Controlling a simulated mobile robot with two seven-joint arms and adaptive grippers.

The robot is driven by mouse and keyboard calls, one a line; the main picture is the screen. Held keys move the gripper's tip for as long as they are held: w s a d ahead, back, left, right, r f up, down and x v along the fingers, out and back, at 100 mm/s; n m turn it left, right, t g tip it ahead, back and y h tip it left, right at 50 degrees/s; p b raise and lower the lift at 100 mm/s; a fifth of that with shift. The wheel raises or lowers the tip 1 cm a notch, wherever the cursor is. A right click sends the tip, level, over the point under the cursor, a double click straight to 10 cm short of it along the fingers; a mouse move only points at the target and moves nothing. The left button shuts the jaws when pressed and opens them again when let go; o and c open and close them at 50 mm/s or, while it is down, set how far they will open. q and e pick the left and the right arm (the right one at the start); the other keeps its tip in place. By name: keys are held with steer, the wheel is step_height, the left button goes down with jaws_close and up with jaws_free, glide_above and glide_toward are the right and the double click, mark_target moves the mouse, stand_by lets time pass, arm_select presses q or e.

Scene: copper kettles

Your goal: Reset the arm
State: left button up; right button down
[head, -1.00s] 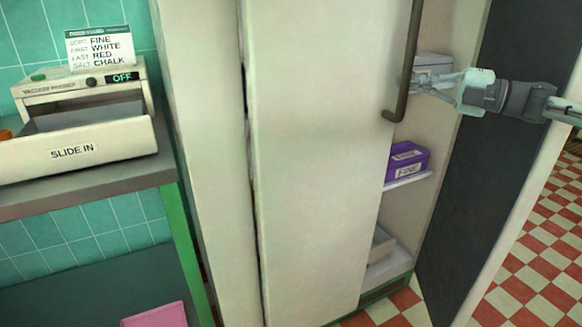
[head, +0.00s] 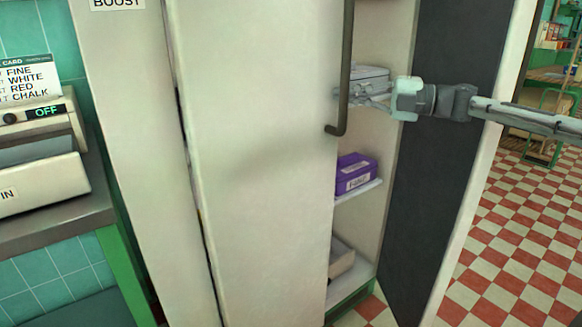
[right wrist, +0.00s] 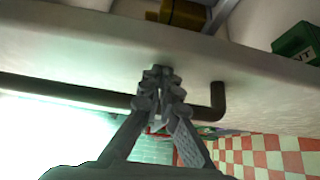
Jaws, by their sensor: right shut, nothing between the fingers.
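My right gripper (head: 375,96) comes in from the right in the head view, at the open side of a tall cream cabinet (head: 265,190). It is beside the dark bar handle (head: 347,70) of the cabinet's front door. In the right wrist view my right gripper (right wrist: 160,88) has its fingers together with nothing between them. The handle (right wrist: 70,92) runs behind the fingers there; I cannot tell whether they touch it. My left gripper is not in view.
An open dark-faced door (head: 435,140) stands right of the shelves. A counter with a slide-in machine (head: 45,185) is at left.

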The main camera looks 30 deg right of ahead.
mark_target(333, 41)
steer(key=shift+t, duration=0.3)
steer(key=r, duration=0.9)
steer(key=shift+d+r, duration=0.2)
steer(key=shift+d, duration=0.2)
steer(key=shift+s+a+r, duration=0.1)
steer(key=shift+r, duration=0.45)
steer(key=shift+a+r, duration=0.1)
steer(key=shift+a, duration=0.05)
